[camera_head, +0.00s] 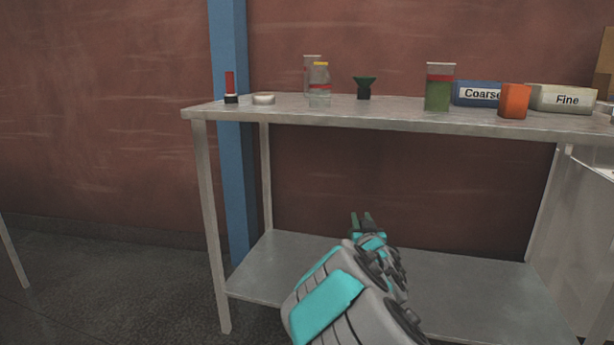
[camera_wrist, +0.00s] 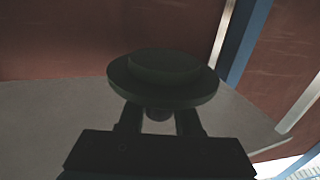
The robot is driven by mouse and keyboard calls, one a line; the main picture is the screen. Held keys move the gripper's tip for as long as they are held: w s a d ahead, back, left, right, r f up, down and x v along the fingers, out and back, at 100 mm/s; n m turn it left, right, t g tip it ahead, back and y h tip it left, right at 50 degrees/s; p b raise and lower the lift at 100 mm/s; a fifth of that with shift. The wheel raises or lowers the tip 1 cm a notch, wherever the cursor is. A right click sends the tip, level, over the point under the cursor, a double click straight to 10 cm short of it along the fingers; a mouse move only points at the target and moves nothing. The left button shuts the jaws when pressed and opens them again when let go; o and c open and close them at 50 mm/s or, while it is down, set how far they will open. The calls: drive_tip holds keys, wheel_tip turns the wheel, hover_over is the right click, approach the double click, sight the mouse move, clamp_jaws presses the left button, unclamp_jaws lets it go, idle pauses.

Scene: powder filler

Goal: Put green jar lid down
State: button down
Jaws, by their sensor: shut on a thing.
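In the wrist view a dark green round lid (camera_wrist: 162,78), a wide disc with a smaller raised disc on it, is held at the fingertips of my gripper (camera_wrist: 158,122). A small knob shows between the two fingers, against the lid. The lid is in shadow, and its contact with the fingers is partly hidden. In the head view my gripper (camera_head: 362,219) appears below the tabletop, against the open space over the lower shelf. I cannot make out the lid there.
The metal table (camera_head: 400,116) carries a clear jar (camera_head: 319,88), a green-filled jar (camera_head: 438,92), an orange block (camera_head: 514,101), a dark green funnel-like piece (camera_head: 364,87), and Coarse (camera_head: 478,93) and Fine (camera_head: 562,98) boxes. A white disc (camera_head: 263,99) lies left. The lower shelf (camera_head: 470,295) looks empty.

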wheel_tip(320, 180, up, 6)
drive_tip(key=p, duration=0.5)
drive_tip(key=shift+r, duration=0.25)
